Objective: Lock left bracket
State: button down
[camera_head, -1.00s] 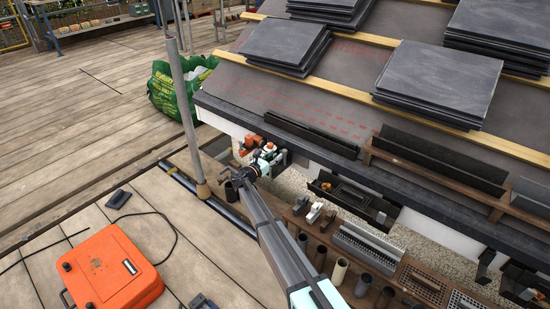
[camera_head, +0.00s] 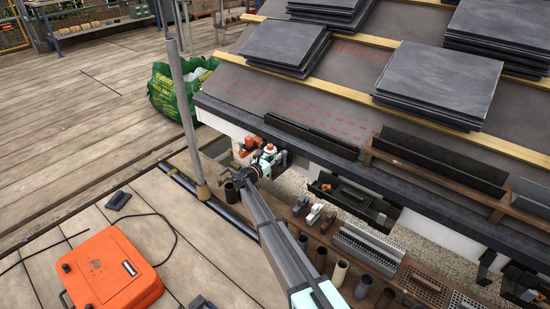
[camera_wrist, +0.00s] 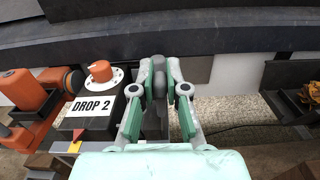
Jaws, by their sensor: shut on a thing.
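My gripper (camera_wrist: 159,74) is at the eave in the wrist view, its pale green and white fingers closed on a dark grey part (camera_wrist: 159,84) between them. The fingers hide much of this part, so I cannot tell whether it belongs to the left bracket or whether it is locked. Just left of the fingers is a black box (camera_wrist: 112,112) with a white "DROP 2" label (camera_wrist: 91,107) and an orange knob (camera_wrist: 101,70) on a white dial. In the head view my gripper (camera_head: 266,157) is small, beside orange parts under the eave.
A dark gutter piece (camera_head: 310,137) lies along the roof edge. A dark tray (camera_head: 352,199) hangs below the eave at right. A plank (camera_head: 318,243) holds fittings and pipe pieces. A grey pole (camera_head: 185,110) stands left of my arm. An orange case (camera_head: 108,270) lies on the boards.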

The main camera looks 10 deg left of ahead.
jog(key=shift+s+d+f+m+b, duration=0.3)
jog(key=shift+d+f+m+b, duration=0.35)
jog(key=shift+m+b, duration=1.9)
jog(key=shift+s+d+f+m+b, duration=0.45)
jog(key=shift+m+b, duration=1.15)
jog(key=shift+m, duration=1.7)
jog(key=shift+s+d+f+m+b, duration=0.15)
jog(key=shift+d+f+m+b, duration=0.65)
jog(key=shift+m+b, duration=1.75)
jog(key=shift+a+f+m+p, duration=0.15)
jog(key=shift+m+p, duration=0.25)
jog(key=shift+m, duration=0.1)
jog(key=c, duration=1.2)
grip_release()
jog(key=shift+o, duration=0.2)
jog(key=v, duration=1.2)
